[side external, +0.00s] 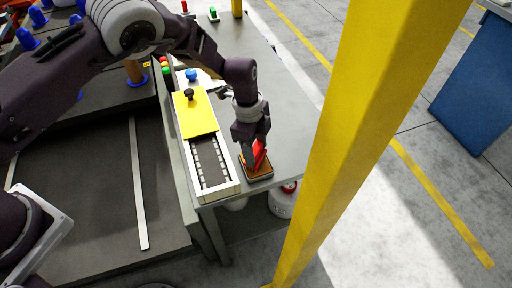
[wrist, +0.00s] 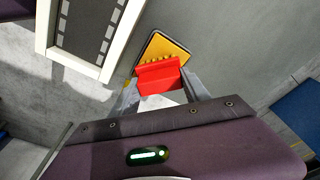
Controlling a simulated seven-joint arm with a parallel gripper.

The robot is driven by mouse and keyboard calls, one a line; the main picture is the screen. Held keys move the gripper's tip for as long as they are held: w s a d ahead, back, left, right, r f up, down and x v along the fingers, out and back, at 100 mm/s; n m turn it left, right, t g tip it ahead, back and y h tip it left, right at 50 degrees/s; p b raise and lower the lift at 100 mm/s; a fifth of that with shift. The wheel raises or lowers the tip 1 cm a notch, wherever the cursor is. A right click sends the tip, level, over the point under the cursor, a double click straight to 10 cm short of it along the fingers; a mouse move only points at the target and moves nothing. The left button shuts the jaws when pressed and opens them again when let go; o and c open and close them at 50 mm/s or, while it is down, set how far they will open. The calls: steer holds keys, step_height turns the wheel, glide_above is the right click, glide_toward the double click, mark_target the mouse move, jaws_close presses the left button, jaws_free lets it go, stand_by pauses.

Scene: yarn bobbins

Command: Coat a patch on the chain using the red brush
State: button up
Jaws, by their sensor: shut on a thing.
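The red brush (side external: 260,155) is held in my gripper (side external: 254,142), which is shut on it. The brush also shows in the wrist view (wrist: 160,77), between the two fingers (wrist: 160,90). It is over the near edge of an orange-yellow pad in a dark-rimmed tray (side external: 258,177), also seen in the wrist view (wrist: 163,48). I cannot tell whether the bristles touch the pad. The chain (side external: 210,163) lies in a white-framed channel left of the pad, and its dark band with light side marks shows in the wrist view (wrist: 85,30).
A yellow cover with a black knob (side external: 196,117) lies over the far part of the channel. A blue knob (side external: 191,75) and coloured buttons (side external: 165,66) are behind it. A yellow post (side external: 355,120) stands at right. The grey table (side external: 285,125) right of the pad is clear.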

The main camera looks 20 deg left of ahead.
mark_target(256, 148)
steer(key=shift+w+r, duration=0.1)
steer(key=shift+r, duration=3.35)
steer(key=s+a+r+n, duration=0.3)
steer(key=a+n, duration=0.3)
steer(key=a, duration=0.2)
steer(key=s+a+r+n+t+y, duration=0.1)
steer(key=s+a+r+n, duration=0.2)
steer(key=a+n, duration=0.45)
steer(key=s+a+r+n, duration=0.3)
steer(key=a+n, duration=0.1)
steer(key=a, duration=0.6)
steer(key=d+f, duration=0.4)
steer(key=d, duration=0.5)
steer(key=d+f, duration=0.3)
steer(key=d, duration=0.5)
steer(key=shift+s+d+f, duration=0.1)
steer(key=shift+d+f, duration=0.05)
steer(key=shift+f, duration=1.3)
steer(key=shift+s+d+f, duration=0.1)
steer(key=shift+f, duration=1.35)
steer(key=shift+f, duration=1)
steer(key=shift+a, duration=0.1)
